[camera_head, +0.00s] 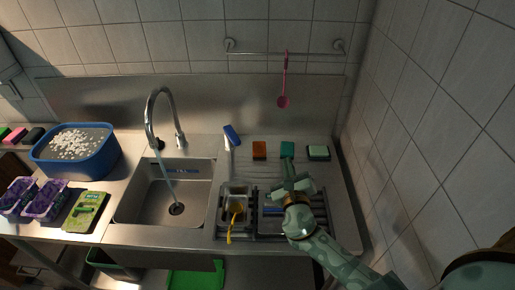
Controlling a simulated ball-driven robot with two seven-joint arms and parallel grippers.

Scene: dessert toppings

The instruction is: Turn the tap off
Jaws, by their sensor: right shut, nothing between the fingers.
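The chrome tap (151,118) has a tall arched neck and stands behind the left part of the steel counter. A thin stream of water (168,178) runs from its spout into the steel sink (140,207). My right gripper (287,168) is shut and empty, well to the right of the tap. It is over the counter near the dish rack, just in front of a teal sponge. My left gripper is not in view.
A dish rack (222,237) holds a small container and yellow utensil. Several sponges (259,150) and a blue-headed brush (232,135) lie behind it. A blue tub (103,161) stands left of the sink. A pink ladle (284,92) hangs from the wall rail.

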